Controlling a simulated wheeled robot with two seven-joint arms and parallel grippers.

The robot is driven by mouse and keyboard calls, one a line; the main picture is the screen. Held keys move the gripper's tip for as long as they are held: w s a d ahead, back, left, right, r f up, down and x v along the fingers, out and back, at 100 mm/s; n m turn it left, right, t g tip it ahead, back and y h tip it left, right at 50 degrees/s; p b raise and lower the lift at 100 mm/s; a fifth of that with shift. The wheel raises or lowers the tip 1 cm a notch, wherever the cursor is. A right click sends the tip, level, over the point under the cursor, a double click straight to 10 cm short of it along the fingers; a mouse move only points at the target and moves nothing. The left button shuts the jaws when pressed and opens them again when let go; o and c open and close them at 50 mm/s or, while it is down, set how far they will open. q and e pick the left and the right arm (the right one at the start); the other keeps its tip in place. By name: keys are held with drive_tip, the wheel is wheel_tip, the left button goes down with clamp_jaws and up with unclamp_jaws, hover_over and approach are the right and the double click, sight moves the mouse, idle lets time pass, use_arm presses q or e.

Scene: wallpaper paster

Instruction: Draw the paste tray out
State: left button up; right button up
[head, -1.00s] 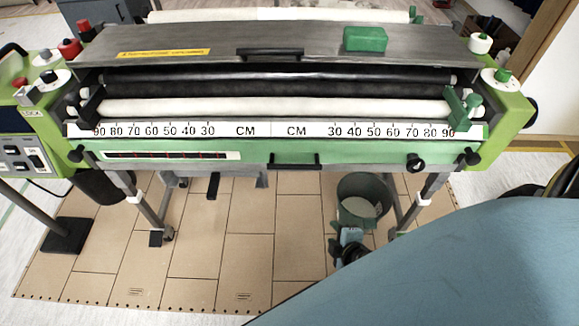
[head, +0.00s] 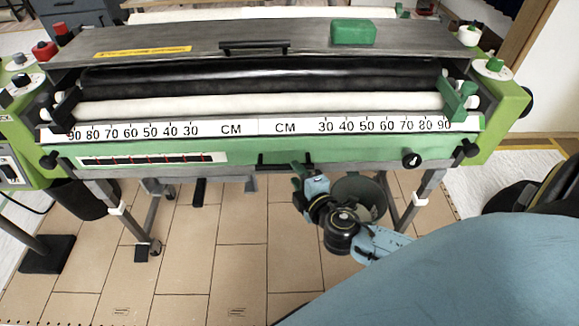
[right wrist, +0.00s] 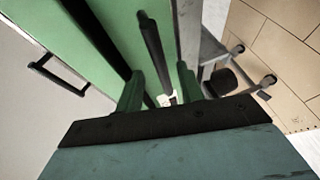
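The paste tray's front appears to be the long green panel (head: 230,152) below the CM scale in the head view. A black bar handle (head: 268,160) is on its lower middle. My right gripper (head: 301,170) is at the right end of this handle, reaching up from below. In the right wrist view, the green fingers of my right gripper (right wrist: 160,74) are apart, and the dark handle bar (right wrist: 151,42) runs between them. I cannot tell whether either finger touches it. My left gripper is in neither view.
The grey lid (head: 150,43) above has its own black handle (head: 254,46) and a green block (head: 353,32). A black knob (head: 411,159) is right of the handle. The floor in front is clear.

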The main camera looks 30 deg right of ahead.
sight(290, 167)
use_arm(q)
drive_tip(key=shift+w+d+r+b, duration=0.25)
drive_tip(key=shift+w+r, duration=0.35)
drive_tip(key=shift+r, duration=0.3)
use_arm(e)
drive_tip(key=shift+x, duration=2.5)
clamp_jaws()
drive_tip(key=shift+a, duration=0.1)
